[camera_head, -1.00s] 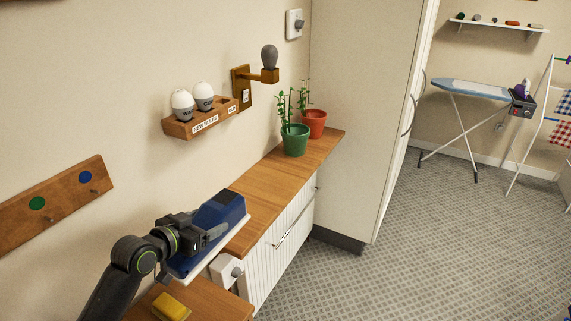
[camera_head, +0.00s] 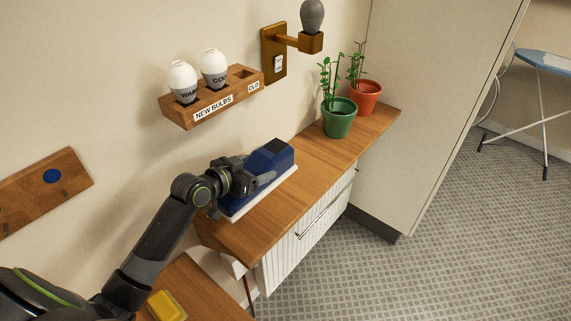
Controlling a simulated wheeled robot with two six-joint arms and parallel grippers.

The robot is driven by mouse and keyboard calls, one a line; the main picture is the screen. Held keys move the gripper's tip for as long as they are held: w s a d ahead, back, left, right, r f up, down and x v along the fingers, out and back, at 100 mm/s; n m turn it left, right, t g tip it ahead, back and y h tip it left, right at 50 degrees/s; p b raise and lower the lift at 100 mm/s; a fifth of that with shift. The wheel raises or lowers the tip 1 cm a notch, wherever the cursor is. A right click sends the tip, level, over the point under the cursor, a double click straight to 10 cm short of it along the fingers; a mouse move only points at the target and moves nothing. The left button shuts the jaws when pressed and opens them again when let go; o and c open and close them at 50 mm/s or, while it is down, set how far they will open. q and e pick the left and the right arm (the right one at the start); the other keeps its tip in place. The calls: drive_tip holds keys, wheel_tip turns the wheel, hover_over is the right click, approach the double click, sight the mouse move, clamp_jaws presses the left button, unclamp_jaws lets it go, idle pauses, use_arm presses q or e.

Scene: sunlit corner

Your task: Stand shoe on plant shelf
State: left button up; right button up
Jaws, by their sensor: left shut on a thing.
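The shoe (camera_head: 268,168) is dark blue with a white sole. It is over the near left part of the wooden plant shelf (camera_head: 312,168), sole down and roughly level. I cannot tell whether the sole touches the wood. My left gripper (camera_head: 240,179) is shut on the shoe's near end, and its fingers are partly hidden by the shoe and wrist. The green pot with a plant (camera_head: 339,120) and the red pot with a plant (camera_head: 366,98) stand at the shelf's far end. My right gripper is not in view.
A bulb rack (camera_head: 212,100) and a lamp bracket (camera_head: 290,42) are on the wall above the shelf. The shelf top between shoe and pots is clear. A yellow sponge-like block (camera_head: 167,306) lies on a lower wooden surface (camera_head: 205,290). A tall cabinet (camera_head: 430,100) stands beyond the pots.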

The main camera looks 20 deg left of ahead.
use_arm(q)
wheel_tip(320, 180, down, 7)
drive_tip(key=shift+w+r, duration=0.1)
drive_tip(key=shift+f, duration=0.2)
drive_tip(key=shift+f, duration=0.2)
drive_tip(key=o, duration=1.1)
drive_tip(key=shift+o, duration=0.2)
drive_tip(key=shift+r, duration=0.2)
